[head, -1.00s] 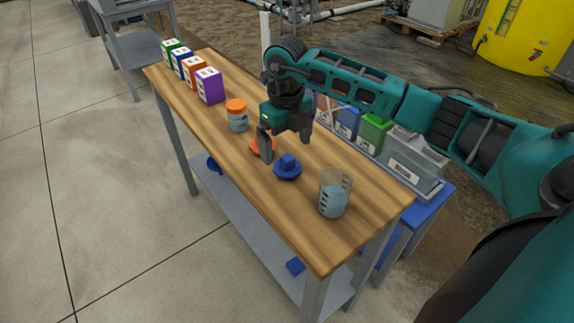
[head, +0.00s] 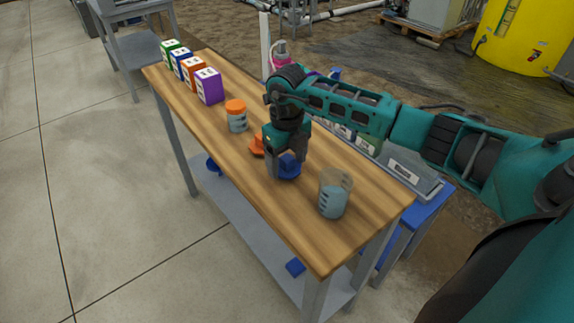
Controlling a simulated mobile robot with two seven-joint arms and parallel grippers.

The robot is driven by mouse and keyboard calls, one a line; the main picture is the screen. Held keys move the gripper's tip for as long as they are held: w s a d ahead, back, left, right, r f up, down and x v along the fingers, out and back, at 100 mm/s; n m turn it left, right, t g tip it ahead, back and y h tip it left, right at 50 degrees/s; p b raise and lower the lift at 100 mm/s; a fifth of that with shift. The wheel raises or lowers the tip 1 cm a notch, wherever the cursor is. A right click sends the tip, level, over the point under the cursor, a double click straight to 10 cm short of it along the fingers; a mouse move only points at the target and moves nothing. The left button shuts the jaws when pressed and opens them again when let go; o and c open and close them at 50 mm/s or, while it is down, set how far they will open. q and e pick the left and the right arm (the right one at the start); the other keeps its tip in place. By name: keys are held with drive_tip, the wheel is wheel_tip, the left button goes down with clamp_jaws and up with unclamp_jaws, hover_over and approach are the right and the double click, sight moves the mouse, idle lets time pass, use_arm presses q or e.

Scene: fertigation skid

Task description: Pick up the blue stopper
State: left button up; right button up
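The blue stopper (head: 290,168) rests on the wooden table (head: 245,165), between an orange stopper and a clear beaker. My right gripper (head: 287,163) points down over it, with its fingers straddling the stopper. The fingers look spread, and I cannot see any contact with the stopper. The fingers and palm hide part of the stopper's upper part. My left gripper is not in view.
The orange stopper (head: 257,147) lies just left of my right gripper. The beaker with bluish liquid (head: 333,194) stands close on the right. An orange-lidded jar (head: 237,116) and several coloured boxes (head: 208,86) stand farther back. Grey bins (head: 403,172) line the far side.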

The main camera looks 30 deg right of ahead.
drive_tip(key=c, duration=0.6)
drive_tip(key=shift+r, duration=0.15)
